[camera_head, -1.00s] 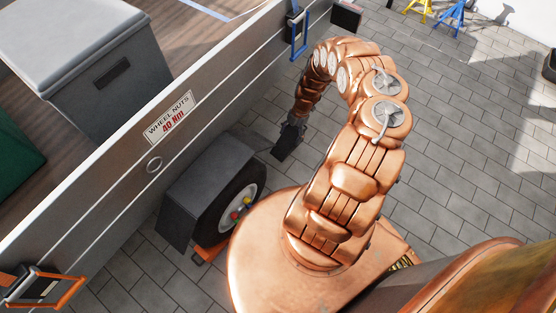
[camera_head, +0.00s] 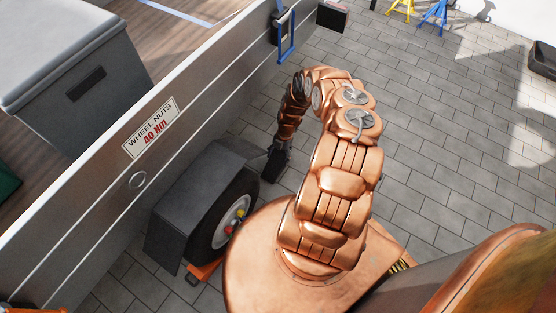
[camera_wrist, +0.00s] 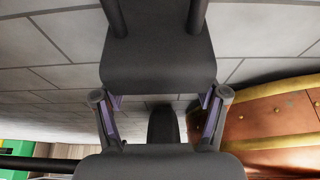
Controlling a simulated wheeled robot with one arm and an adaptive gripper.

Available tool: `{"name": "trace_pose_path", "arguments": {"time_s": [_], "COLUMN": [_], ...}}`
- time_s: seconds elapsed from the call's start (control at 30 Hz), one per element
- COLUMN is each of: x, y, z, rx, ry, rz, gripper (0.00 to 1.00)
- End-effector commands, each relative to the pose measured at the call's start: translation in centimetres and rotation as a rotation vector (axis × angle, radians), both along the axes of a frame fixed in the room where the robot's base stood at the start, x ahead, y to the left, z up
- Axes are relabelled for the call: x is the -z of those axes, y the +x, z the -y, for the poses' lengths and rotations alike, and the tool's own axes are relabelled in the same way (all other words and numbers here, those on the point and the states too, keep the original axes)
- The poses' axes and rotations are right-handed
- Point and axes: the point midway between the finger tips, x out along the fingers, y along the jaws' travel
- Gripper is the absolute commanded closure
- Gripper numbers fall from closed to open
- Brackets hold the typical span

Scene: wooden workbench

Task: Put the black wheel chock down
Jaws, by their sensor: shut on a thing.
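The black wheel chock (camera_head: 275,164) hangs at the end of my arm in the head view, just beyond the wheel's far side. In the wrist view it is a dark block (camera_wrist: 157,55) at the top centre, with two dark rods at its upper edge. My gripper (camera_wrist: 160,103) is shut on it, one finger at each side. The trailer wheel (camera_head: 222,218) stands under a grey mudguard. I cannot tell whether the chock touches the floor.
The trailer side (camera_head: 108,165) runs along the left, with a grey box (camera_head: 60,75) on its deck. An orange piece (camera_head: 200,272) lies at the wheel's near foot. Yellow (camera_head: 402,8) and blue (camera_head: 434,14) stands are far off. The paved floor (camera_head: 455,140) is open on the right.

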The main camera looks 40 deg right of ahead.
Motion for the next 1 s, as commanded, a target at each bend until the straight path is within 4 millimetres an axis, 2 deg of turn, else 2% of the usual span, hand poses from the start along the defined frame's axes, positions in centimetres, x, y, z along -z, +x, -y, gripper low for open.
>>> {"name": "trace_pose_path", "arguments": {"time_s": [0.03, 0.1, 0.47, 0.5, 0.7, 1.0], "x": [0.88, 1.28, 1.44, 1.41, 1.39, 1.39], "y": [0.01, 0.01, 0.03, 0.02, 0.02, 0.01], "z": [-0.06, -0.03, -0.01, 0.0, 0.0, 0.0], "rx": [0.001, 0.001, 0.0, 0.0, 0.0, 0.0], "ry": [0.001, 0.0, 0.0, -0.001, -0.001, 0.0], "rz": [-0.001, 0.0, 0.001, 0.0, 0.0, 0.0], "gripper": [0.9, 0.9, 0.9, 0.24, 0.03, 0.03]}}
